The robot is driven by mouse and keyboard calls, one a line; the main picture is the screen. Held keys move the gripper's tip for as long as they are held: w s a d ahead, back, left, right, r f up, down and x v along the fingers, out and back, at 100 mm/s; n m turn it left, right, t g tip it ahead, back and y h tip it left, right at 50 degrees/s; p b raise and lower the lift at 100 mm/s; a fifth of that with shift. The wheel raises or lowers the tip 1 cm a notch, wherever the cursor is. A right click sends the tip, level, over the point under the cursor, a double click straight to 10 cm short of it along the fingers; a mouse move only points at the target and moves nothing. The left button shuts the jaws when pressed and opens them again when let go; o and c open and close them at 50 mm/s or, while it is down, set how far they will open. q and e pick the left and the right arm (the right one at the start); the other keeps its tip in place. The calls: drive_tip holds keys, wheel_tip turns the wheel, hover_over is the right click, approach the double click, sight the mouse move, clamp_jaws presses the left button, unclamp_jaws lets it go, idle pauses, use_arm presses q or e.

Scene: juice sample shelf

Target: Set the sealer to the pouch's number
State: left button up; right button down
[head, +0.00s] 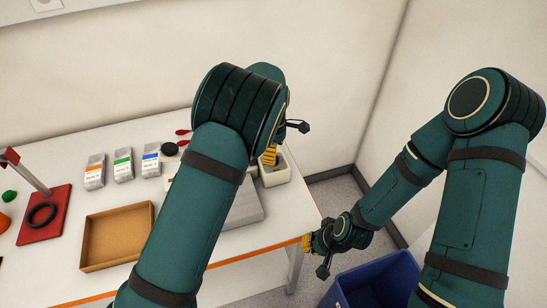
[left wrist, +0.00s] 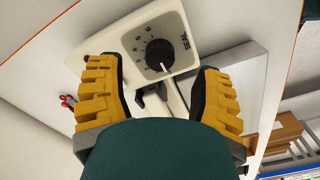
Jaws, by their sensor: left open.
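In the left wrist view, the sealer's cream panel (left wrist: 143,38) carries a black round dial knob (left wrist: 159,54), printed numbers and the word SEAL. A small white mark shows at the knob's lower edge; I cannot tell its number surely. My left gripper (left wrist: 160,98) is open, its yellow fingers on either side of the dial, with nothing between them. In the head view my left arm hides most of the sealer and the left gripper (head: 269,156). Three pouches, orange (head: 95,171), green (head: 123,164) and blue (head: 151,160), stand on the table; their numbers are unreadable. My right gripper (head: 307,243) hangs beyond the table edge.
An empty brown tray (head: 117,237) lies at the front of the table. A red stand (head: 46,214) with a dark ring is at the left. A blue bin (head: 372,282) is on the floor.

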use_arm(q)
drive_tip(key=shift+f, duration=1.9)
clamp_jaws()
